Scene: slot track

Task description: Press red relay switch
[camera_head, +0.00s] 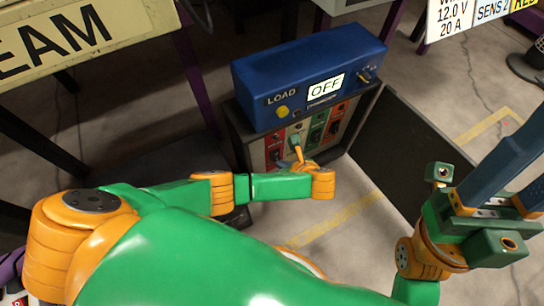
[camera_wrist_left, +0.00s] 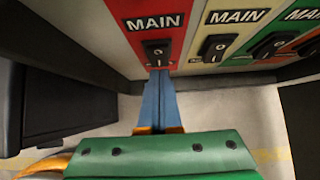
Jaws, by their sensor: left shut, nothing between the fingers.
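The red panel labelled MAIN (camera_wrist_left: 160,22) carries a black rocker switch (camera_wrist_left: 157,50). In the head view this red panel (camera_head: 275,150) is the leftmost on the front of the dark cabinet. My left gripper (camera_wrist_left: 158,74) is shut and empty. Its blue fingertips point at the panel just below the rocker; I cannot tell whether they touch it. In the head view my left gripper (camera_head: 298,153) is in front of the panels, its fingers mostly hidden. My right gripper (camera_head: 515,165) is at the right, its blue fingers apart and their tips out of frame.
A blue LOAD box (camera_head: 310,65) with an OFF display (camera_head: 325,86) sits on the cabinet. A dark open door panel (camera_head: 410,150) stands right of the cabinet.

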